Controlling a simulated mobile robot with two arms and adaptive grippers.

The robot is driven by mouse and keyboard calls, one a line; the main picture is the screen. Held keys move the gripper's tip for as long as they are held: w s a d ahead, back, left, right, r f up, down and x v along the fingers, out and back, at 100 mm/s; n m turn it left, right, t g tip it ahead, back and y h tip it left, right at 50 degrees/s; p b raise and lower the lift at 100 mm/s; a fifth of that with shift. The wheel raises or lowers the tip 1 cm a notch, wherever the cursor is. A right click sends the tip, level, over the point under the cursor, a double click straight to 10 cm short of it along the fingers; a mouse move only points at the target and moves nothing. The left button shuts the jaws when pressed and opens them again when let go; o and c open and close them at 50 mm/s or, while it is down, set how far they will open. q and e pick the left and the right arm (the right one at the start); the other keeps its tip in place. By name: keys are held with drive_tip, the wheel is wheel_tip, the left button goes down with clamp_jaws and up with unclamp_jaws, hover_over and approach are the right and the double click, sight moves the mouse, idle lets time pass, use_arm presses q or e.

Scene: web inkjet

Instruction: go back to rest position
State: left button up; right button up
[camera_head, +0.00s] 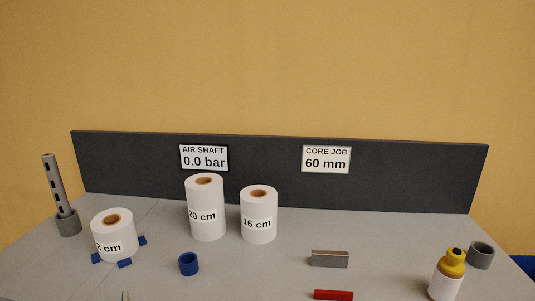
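Neither of my grippers can be made out in the head view. A small pale sliver shows at the bottom edge, left of centre, and I cannot tell what it is. The grey table (235,270) holds three white paper rolls with brown cores. The short roll (113,240) sits at the left among blue blocks, its label partly cut to "2 cm". The 20 cm roll (205,200) and the 16 cm roll (259,230) stand upright near the back panel.
A grey shaft (55,185) leans in a grey holder (69,224) at far left. A blue ring (188,264), metal bar (329,259), red piece (333,295), yellow-topped bottle (447,285) and grey cup (481,256) stand across the table. A dark panel (400,185) bounds the back.

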use_arm(q)
drive_tip(key=s+d+f+m+g+h, duration=0.4)
drive_tip(key=s+d+f+g+h, duration=0.15)
drive_tip(key=s+d+f, duration=0.65)
drive_tip(key=s+d+f+m+g+h, duration=0.1)
drive_tip(key=s+d+f+m+g, duration=0.2)
drive_tip(key=s, duration=0.4)
drive_tip(key=s+d+f+g+h, duration=0.1)
drive_tip(key=s+d+f+g, duration=0.25)
drive_tip(key=s+d, duration=0.2)
wheel_tip(320, 180, down, 28)
drive_tip(key=s+a, duration=0.1)
drive_tip(key=s, duration=0.2)
drive_tip(key=s+a+f+g, duration=0.1)
drive_tip(key=s+a+f, duration=0.2)
drive_tip(key=s+f, duration=1.1)
drive_tip(key=shift+s+f+g, duration=0.3)
drive_tip(key=shift+s+f, duration=0.1)
drive_tip(key=shift+s, duration=0.7)
